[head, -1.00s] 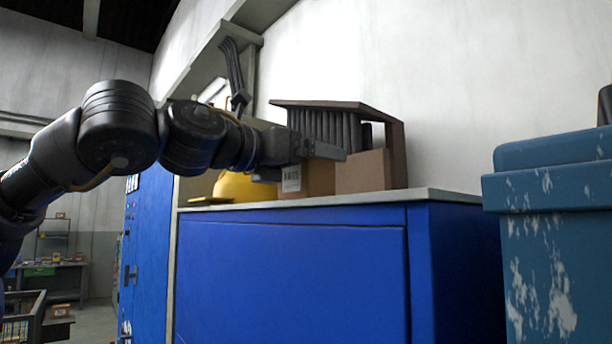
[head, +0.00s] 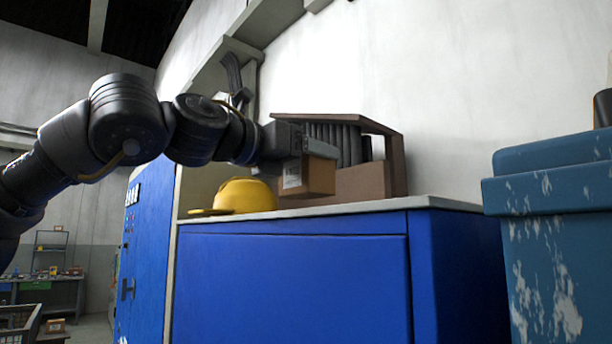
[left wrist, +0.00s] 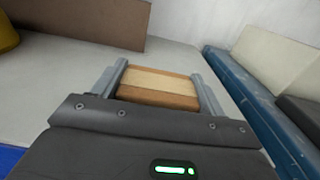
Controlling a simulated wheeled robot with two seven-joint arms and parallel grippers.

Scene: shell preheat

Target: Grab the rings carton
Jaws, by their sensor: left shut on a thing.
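The rings carton is a small brown cardboard box (head: 310,177) with a white label on its left face. My left gripper (head: 312,150) is shut on it and holds it above the top of the blue cabinet (head: 300,213). In the left wrist view the carton (left wrist: 158,86) sits between the two fingers of my left gripper (left wrist: 160,80), with tape along its top. The fingers hide part of the carton in the head view. My right gripper is not in view.
A brown open-fronted box (head: 365,184) holding dark upright items stands behind the carton. A yellow hard hat (head: 243,195) is to the left on the cabinet top. A worn teal bin (head: 555,230) stands at the right. The cabinet's front right top is clear.

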